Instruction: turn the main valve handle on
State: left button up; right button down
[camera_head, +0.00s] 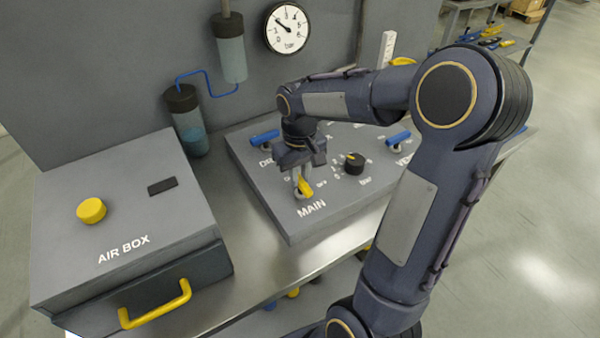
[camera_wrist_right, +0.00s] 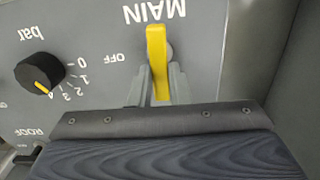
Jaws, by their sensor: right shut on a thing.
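The main valve handle is a yellow lever (camera_head: 305,187) on the grey panel, just above the word MAIN. In the right wrist view the yellow handle (camera_wrist_right: 157,62) stands upright in the picture, with the word OFF to its left. My right gripper (camera_head: 302,178) is over the handle; its fingers (camera_wrist_right: 158,85) lie on both sides of it and are shut on it. The gripper hides part of the panel lettering around the handle. My left gripper is in neither view.
The panel (camera_head: 270,190) also has a black bar knob (camera_head: 354,163) and blue handles (camera_head: 264,138) (camera_head: 398,140). A grey air box (camera_head: 135,215) with a yellow button (camera_head: 91,210) stands at left. A round gauge (camera_head: 288,28) hangs on the wall behind.

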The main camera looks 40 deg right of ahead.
aim_at(300, 178)
jog(key=shift+n, duration=0.3)
jog(key=c, duration=1.4)
grip_release()
jog(key=shift+o, duration=0.2)
notch_tip(300, 178, up, 8)
jog(key=shift+f, duration=0.1)
jog(key=s+a+f+t+y, duration=0.1)
jog(key=s+a+t+y, duration=0.1)
jog(key=s+a, duration=0.4)
jog(key=s+a+f+t+y, duration=0.1)
jog(key=s+a+t, duration=0.2)
jog(key=s+a, duration=0.3)
jog(key=s, duration=0.4)
jog(key=shift+s+f+t+y, duration=0.25)
jog(key=shift+f+t+y, duration=0.05)
jog(key=shift+y, duration=0.1)
